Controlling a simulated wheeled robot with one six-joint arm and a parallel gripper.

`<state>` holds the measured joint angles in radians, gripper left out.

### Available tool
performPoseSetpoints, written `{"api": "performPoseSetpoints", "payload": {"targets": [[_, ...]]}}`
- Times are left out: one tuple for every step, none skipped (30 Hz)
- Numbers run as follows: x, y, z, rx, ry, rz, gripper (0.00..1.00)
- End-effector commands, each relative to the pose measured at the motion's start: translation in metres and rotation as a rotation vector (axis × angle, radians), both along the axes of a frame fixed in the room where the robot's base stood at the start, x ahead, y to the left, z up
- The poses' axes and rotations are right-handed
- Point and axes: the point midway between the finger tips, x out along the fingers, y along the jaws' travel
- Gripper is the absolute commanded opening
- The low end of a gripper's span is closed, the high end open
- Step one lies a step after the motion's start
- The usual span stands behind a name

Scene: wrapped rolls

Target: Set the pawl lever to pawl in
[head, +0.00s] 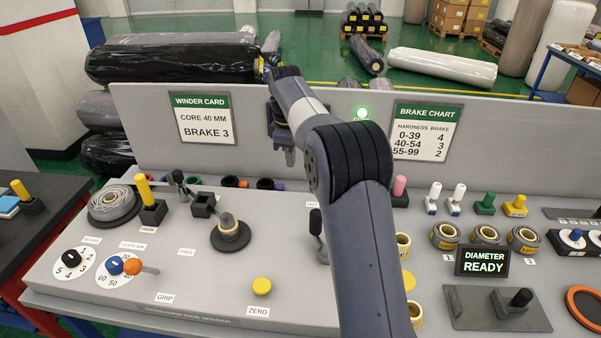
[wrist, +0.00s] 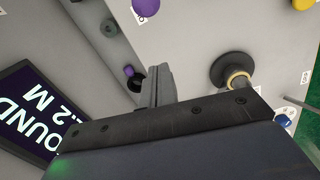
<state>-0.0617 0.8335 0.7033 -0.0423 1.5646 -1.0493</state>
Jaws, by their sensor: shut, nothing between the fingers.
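On the left of the grey console (head: 90,275), a yellow-handled lever (head: 144,190) stands in a black block; its small label may read pawl, but I cannot read it surely. I cannot tell for sure which is the pawl lever. My gripper (head: 290,157) is shut and empty near the console's back panel, apart from these levers. Its closed fingers also show in the wrist view (wrist: 156,85).
A black-handled lever (head: 316,222) stands close left of my forearm, which hides part of the console. The front middle is fairly clear.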

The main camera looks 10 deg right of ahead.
Motion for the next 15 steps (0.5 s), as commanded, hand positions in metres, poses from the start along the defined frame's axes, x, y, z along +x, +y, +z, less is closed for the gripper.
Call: {"api": "performPoseSetpoints", "payload": {"targets": [[0.000, 0.000, -0.006, 0.000, 0.004, 0.000, 0.00], [0.000, -0.001, -0.010, 0.000, 0.006, 0.000, 0.00], [0.000, -0.001, -0.017, 0.000, 0.004, 0.000, 0.00], [0.000, -0.001, -0.022, 0.000, 0.007, 0.000, 0.00], [0.000, -0.001, -0.028, 0.000, 0.007, 0.000, 0.00], [0.000, -0.002, -0.036, 0.000, 0.008, 0.000, 0.00], [0.001, -0.002, -0.043, -0.001, 0.007, 0.000, 0.00], [0.000, -0.002, -0.049, -0.001, 0.007, 0.000, 0.00], [0.001, -0.003, -0.058, 0.000, 0.008, 0.000, 0.00], [0.002, -0.003, -0.064, 0.000, 0.007, 0.000, 0.00], [0.001, -0.003, -0.071, 0.000, 0.008, 0.000, 0.00], [0.002, -0.004, -0.079, -0.001, 0.007, 0.000, 0.00], [0.002, -0.004, -0.085, 0.000, 0.007, 0.000, 0.00], [0.002, -0.004, -0.091, 0.000, 0.007, 0.000, 0.00], [0.003, -0.004, -0.098, 0.000, 0.006, 0.000, 0.00]]}}
